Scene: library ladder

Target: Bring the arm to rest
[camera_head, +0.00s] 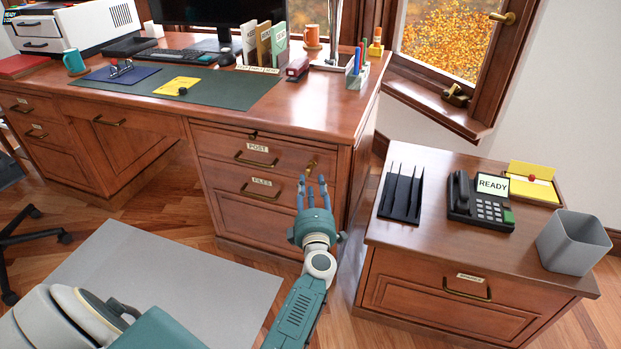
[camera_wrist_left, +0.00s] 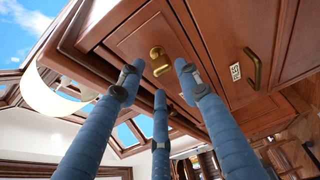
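My left gripper (camera_head: 314,190) is in front of the right end of the wooden desk (camera_head: 330,110), beside the drawers labelled POST (camera_head: 258,147) and FILES (camera_head: 262,182). Its three blue fingers are spread apart with nothing between them. In the left wrist view the open fingers (camera_wrist_left: 155,85) point at the desk front, where a brass fitting (camera_wrist_left: 160,62) shows just beyond the tips. In the head view a brass fitting (camera_head: 311,168) is just above the fingers. I cannot tell if a fingertip touches the wood. My right gripper is not in view.
A low cabinet (camera_head: 420,240) on the right bears a black rack (camera_head: 402,193), a phone (camera_head: 480,200) with a READY sign and a grey bin (camera_head: 573,243). An open window (camera_head: 445,45) is behind. Open floor with a grey mat (camera_head: 170,275) lies left of my arm.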

